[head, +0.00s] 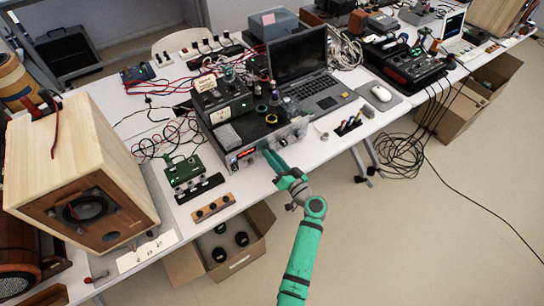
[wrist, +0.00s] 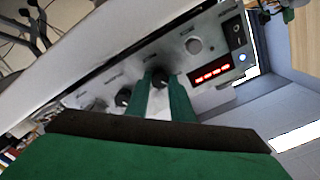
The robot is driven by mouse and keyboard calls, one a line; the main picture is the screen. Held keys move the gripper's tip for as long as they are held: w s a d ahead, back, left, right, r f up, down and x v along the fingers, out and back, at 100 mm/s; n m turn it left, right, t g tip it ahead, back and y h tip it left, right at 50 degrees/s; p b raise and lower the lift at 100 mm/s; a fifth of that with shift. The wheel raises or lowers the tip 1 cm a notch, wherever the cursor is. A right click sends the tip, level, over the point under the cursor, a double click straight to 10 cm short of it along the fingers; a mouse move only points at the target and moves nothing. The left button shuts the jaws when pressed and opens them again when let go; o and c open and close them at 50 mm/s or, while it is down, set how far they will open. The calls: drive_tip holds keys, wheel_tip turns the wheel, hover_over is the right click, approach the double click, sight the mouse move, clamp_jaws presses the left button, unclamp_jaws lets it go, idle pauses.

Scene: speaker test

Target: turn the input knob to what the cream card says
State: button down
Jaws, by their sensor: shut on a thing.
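The silver front panel (wrist: 222,45) has a red lit display (wrist: 212,74), too small and tilted to read surely. My gripper (wrist: 163,82) has its two green fingers on either side of a black knob (wrist: 158,73) and is shut on it. A second black knob (wrist: 123,97) sits apart from the fingers. The knob labels are too blurred to read, so I cannot tell which is the input knob. In the head view my gripper (head: 269,155) is at the device's front, hiding part of it.
A wooden speaker (head: 75,175) stands at left, with a marked pale strip (head: 147,250) before it. A green board (head: 184,172) and a wooden knob block (head: 213,207) lie left of my gripper. A laptop (head: 305,75) stands behind. An open carton (head: 225,250) is below the table edge.

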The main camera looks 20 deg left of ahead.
drive_tip(key=shift+m, duration=1.6)
drive_tip(key=c, duration=1.5)
unclamp_jaws()
drive_tip(key=shift+c, duration=0.2)
drive_tip(key=v, duration=1.1)
drive_tip(key=shift+w, duration=0.1)
drive_tip(key=shift+a, duration=0.1)
